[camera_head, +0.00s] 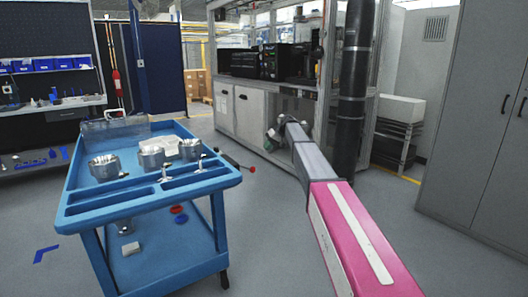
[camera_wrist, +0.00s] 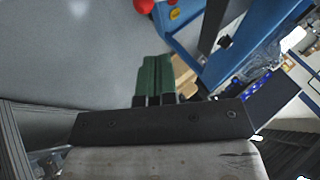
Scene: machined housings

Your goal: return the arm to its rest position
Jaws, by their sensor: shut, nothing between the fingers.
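My arm (camera_head: 345,225), a pink link followed by a grey one, reaches forward from the bottom right in the head view. It passes to the right of the blue trolley, over open floor. Its far end is small there, and the fingers cannot be made out clearly. In the wrist view my gripper (camera_wrist: 153,64) shows its green fingers close together, shut and empty. Floor and part of a blue frame show beyond them.
The blue trolley (camera_head: 150,201) carries several metal housings, including one at the left (camera_head: 104,167). A glass-walled machine cabinet (camera_head: 250,115) stands behind. Grey lockers (camera_head: 470,140) stand at the right. Floor (camera_head: 275,245) between trolley and arm is clear.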

